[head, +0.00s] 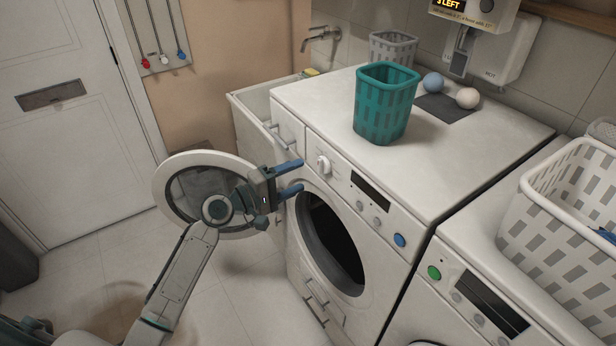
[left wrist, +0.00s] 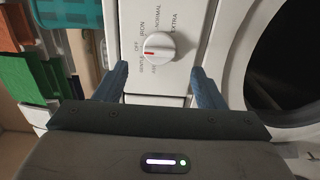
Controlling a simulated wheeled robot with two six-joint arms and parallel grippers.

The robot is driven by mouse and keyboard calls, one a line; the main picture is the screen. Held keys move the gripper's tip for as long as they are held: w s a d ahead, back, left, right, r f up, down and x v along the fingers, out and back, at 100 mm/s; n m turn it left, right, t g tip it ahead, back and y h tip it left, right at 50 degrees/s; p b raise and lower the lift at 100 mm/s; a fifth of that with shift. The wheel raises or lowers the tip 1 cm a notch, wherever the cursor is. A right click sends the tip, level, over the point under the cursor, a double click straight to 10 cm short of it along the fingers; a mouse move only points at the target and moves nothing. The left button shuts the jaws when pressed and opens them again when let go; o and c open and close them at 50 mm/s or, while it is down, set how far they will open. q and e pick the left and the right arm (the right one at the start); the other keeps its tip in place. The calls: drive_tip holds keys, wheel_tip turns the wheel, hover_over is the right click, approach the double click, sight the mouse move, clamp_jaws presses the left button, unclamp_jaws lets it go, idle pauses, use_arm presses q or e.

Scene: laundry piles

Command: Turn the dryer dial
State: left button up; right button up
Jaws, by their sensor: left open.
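The white dial (head: 323,165) is on the upper left of the front panel of the dryer (head: 300,230). My left gripper (head: 290,176) is open and empty, just left of the dial in the head view. In the left wrist view its blue fingers (left wrist: 160,76) point at the panel on either side of the dial, and no contact shows. A blue piece at the head view's right edge may be my right gripper; its jaws cannot be made out.
The round door (head: 172,170) stands open at the left, behind my left arm. A teal basket (head: 384,105) and two balls (head: 432,83) sit on top. A second machine (head: 480,255) with a white basket (head: 548,243) stands at the right.

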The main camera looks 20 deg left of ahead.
use_arm(q)
drive_tip(key=shift+b+v, duration=0.8)
drive_tip(key=shift+v, duration=1.75)
drive_tip(key=a+f+g+y, duration=0.1)
drive_tip(key=a+f+y, duration=0.25)
drive_tip(key=f, duration=0.75)
drive_tip(key=a+f+y, duration=0.3)
drive_tip(key=a+f, duration=0.1)
drive_tip(key=f, duration=0.7)
drive_tip(key=s+a+f+m+g+y, duration=0.1)
drive_tip(key=s+f, duration=0.2)
drive_tip(key=f, duration=0.5)
drive_tip(key=s+a+f+g+y+b, duration=0.15)
drive_tip(key=s+f, duration=0.25)
drive_tip(key=f, duration=0.4)
drive_tip(key=s+a+f+m+g+y, duration=0.1)
drive_tip(key=s+f+g, duration=0.15)
drive_tip(key=f, duration=0.55)
drive_tip(key=s+d+f+m+g+y, duration=0.1)
drive_tip(key=s+f+m+g, duration=0.3)
drive_tip(key=s+f, duration=1.4)
drive_tip(key=s+d+f+m+g, duration=0.1)
drive_tip(key=s+d+f+m, duration=0.1)
drive_tip(key=s, duration=0.9)
drive_tip(key=s+d+f+m+g, duration=0.2)
drive_tip(key=s+f, duration=0.1)
drive_tip(key=s, duration=0.8)
drive_tip(key=shift+d+f+m+y, duration=0.4)
